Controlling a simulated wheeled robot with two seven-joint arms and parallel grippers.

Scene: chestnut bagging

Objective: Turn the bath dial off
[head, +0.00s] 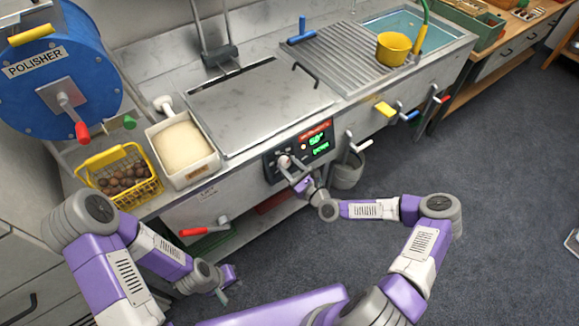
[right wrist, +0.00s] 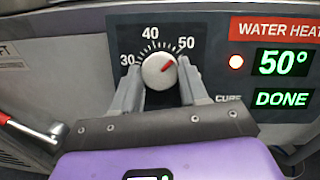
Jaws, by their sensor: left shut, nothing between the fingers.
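The bath dial (right wrist: 159,71) is a round white knob with a red mark on a black scale panel. Its mark points up and right, toward the 50 end of the scale. The display beside it reads 50° (right wrist: 282,61) and DONE (right wrist: 283,98). My right gripper (right wrist: 163,84) is at the dial, with one finger close on each side of the knob; I cannot tell whether both touch it. In the head view the dial (head: 284,161) is partly covered by this gripper (head: 293,168). My left gripper (head: 223,292) is shut and empty, low in front of the bench.
A lidded bath (head: 262,105) is above the panel. A yellow basket (head: 151,188) of chestnuts and a white tub (head: 214,163) stand left of it. A red-handled lever (head: 200,231) juts from the bench front. A bucket (head: 348,172) is right of the panel.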

